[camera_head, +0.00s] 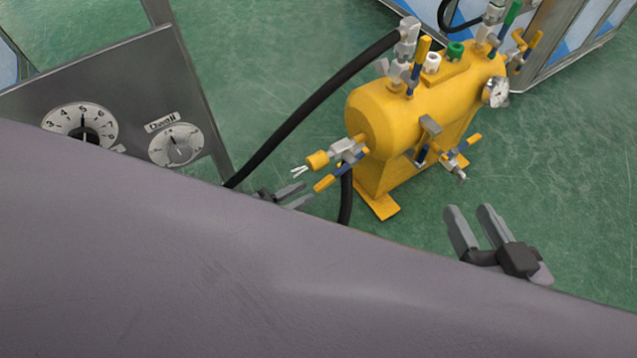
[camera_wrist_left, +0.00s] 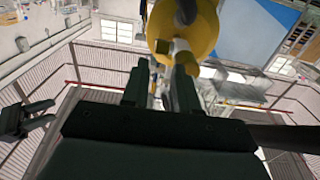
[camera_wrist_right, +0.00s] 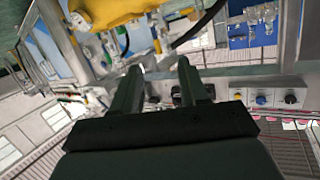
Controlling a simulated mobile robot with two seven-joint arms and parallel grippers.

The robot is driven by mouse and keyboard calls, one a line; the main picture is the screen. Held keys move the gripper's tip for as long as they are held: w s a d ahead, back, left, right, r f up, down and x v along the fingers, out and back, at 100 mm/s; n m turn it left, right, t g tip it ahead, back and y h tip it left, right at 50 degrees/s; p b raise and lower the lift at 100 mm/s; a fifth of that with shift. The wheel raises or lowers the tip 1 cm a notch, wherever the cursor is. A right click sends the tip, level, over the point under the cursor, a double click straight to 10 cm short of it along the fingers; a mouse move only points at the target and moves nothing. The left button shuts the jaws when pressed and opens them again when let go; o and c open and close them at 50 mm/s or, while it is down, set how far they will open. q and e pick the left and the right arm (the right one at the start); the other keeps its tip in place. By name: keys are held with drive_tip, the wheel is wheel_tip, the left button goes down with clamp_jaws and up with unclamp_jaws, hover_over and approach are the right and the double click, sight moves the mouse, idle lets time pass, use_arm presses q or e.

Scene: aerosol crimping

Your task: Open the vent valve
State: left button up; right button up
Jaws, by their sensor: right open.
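A yellow tank (camera_head: 400,125) stands on the green floor with several valves on it, some with yellow-and-blue levers. No label tells which is the vent valve. One valve (camera_head: 345,152) with a yellow-tipped lever (camera_head: 325,183) sticks out at the tank's near left end. My right gripper (camera_head: 468,210) is open and empty, right of the tank.
A grey panel with two dials (camera_head: 82,128) stands at the left. A black hose (camera_head: 310,105) runs from the tank's top down to the left, and another hangs below the near valve. A metal-framed cabinet (camera_head: 560,45) stands behind right. Floor at right is clear.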

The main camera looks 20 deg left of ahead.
sight(325, 182)
use_arm(q)
drive_tip(key=b+x, duration=0.1)
drive_tip(key=x, duration=0.4)
drive_tip(key=shift+f, duration=0.1)
drive_tip(key=shift+w+d, duration=0.2)
drive_tip(key=shift+w, duration=0.05)
use_arm(e)
drive_tip(key=shift+s+d+r+n+t, duration=0.1)
drive_tip(key=shift+s+d+n+t, duration=0.15)
drive_tip(key=shift+d+t, duration=0.2)
